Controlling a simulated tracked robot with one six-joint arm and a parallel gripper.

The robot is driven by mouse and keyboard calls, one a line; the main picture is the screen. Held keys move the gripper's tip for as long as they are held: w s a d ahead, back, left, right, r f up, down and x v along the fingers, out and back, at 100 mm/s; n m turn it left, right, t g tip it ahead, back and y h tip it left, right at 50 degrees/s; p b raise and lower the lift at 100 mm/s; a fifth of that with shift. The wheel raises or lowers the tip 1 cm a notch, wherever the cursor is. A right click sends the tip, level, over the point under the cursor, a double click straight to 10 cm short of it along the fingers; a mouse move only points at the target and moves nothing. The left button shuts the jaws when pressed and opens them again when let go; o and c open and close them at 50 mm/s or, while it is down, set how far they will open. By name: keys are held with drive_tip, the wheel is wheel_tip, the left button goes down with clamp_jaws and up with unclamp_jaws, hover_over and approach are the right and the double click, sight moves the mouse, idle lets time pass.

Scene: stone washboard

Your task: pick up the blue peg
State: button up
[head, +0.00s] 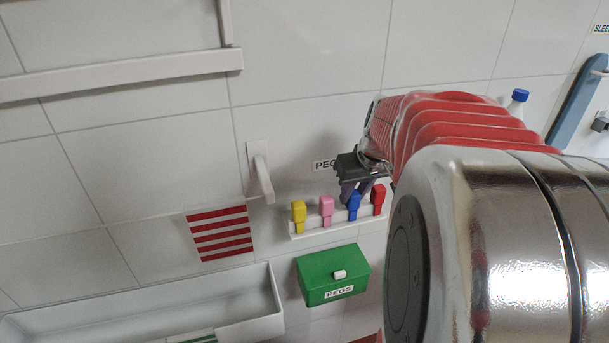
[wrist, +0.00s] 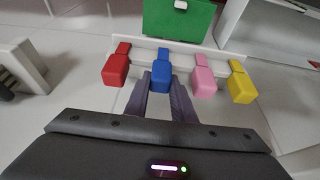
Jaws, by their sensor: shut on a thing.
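The blue peg (head: 353,206) is in a white rack (head: 319,230), between a pink peg (head: 326,208) and a red peg (head: 377,197). A yellow peg (head: 299,214) is at the left end in the head view. My gripper (head: 352,192) is at the blue peg. In the wrist view, my gripper's (wrist: 161,88) two fingers are shut on the blue peg (wrist: 161,75), one on either side. The peg's lower part still shows at the rack in both views, and I cannot tell whether it is lifted at all.
A green box (head: 333,274) labelled PEGS stands close to the rack. A white bracket (head: 260,172) sticks out of the tiled wall on the left. A long white trough (head: 150,305) is at lower left. The red and pink pegs are close beside my fingers.

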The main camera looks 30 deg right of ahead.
wheel_tip(320, 180, up, 10)
idle(0.8)
idle(1.1)
drive_tip(key=s+d+r+m+g+h, duration=0.1)
drive_tip(key=s+d+r+m, duration=0.5)
drive_tip(key=s, duration=0.3)
drive_tip(key=s+d+r+m+g+h, duration=0.2)
drive_tip(key=s+d+r+m, duration=0.4)
drive_tip(key=s+d+m, duration=0.1)
drive_tip(key=s+d, duration=0.1)
drive_tip(key=d, duration=0.1)
drive_tip(key=shift+s+d, duration=0.3)
drive_tip(key=shift+s, duration=0.1)
drive_tip(key=shift+g, duration=0.3)
